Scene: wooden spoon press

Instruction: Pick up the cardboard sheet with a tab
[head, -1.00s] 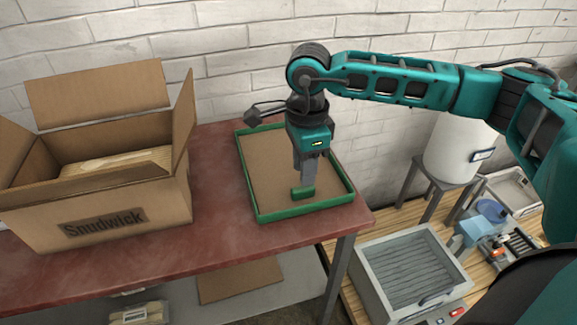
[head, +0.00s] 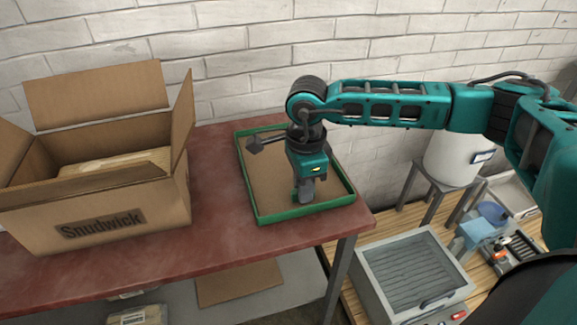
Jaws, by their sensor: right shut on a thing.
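The cardboard sheet (head: 270,180) lies flat in a green-rimmed tray (head: 305,210) on the red table. My right gripper (head: 304,198) points down over the right front part of the sheet, low in the tray. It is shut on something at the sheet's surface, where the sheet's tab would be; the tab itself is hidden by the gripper. The sheet looks level and still inside the tray. My left gripper is not in view.
An open cardboard box (head: 100,215) marked Snudwick stands on the red table (head: 225,230) at the left, with its flaps up. Bare table lies between box and tray. A grey machine (head: 410,270) and a white drum (head: 450,160) stand to the right.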

